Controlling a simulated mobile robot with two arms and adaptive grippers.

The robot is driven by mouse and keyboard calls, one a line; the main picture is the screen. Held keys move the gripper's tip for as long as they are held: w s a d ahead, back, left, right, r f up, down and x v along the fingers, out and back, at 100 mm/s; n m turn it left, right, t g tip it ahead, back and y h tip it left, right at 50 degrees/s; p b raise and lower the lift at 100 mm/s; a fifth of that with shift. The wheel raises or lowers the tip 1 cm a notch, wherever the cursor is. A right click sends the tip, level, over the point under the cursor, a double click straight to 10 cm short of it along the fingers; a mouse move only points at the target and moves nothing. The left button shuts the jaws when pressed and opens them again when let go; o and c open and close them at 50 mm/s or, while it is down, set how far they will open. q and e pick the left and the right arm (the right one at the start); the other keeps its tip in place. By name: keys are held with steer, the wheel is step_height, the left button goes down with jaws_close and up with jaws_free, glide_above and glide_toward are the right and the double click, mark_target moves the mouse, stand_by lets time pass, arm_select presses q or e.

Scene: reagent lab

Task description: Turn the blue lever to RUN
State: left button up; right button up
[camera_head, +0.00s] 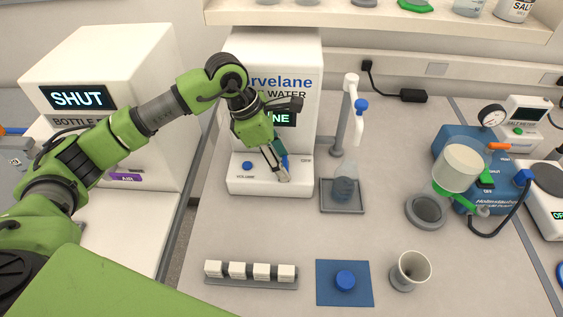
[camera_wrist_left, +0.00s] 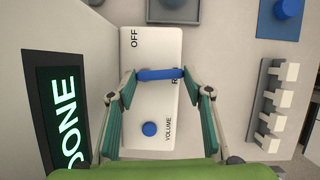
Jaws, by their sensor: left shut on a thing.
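The blue lever (camera_wrist_left: 160,74) sits on the white front panel (camera_wrist_left: 152,110) of the water dispenser. In the left wrist view it spans the gap between my left fingertips, and OFF and VOLUME are readable on the panel. Another label starting with R is partly covered by the right finger. My left gripper (camera_head: 284,170) is shut on the lever; in the head view its fingers hide most of it. The dispenser's screen (camera_wrist_left: 65,120) reads DONE. A blue volume knob (camera_wrist_left: 150,129) is beside the lever. My right gripper is not in view.
A white machine (camera_head: 122,60) marked SHUT stands left. Front items include a rack (camera_head: 252,283), a blue mat (camera_head: 330,297) and a cup (camera_head: 411,269). Blue equipment (camera_head: 450,150) stands right.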

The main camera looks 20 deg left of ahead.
arm_select(q)
steer(key=shift+w+a+f+m+b, duration=0.1)
steer(key=shift+a+f+m+b, duration=0.05)
steer(key=shift+m+b, duration=0.45)
steer(key=shift+r, duration=0.2)
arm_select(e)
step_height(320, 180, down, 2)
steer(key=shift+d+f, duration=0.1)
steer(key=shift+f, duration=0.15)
arm_select(q)
steer(key=o, duration=1.1)
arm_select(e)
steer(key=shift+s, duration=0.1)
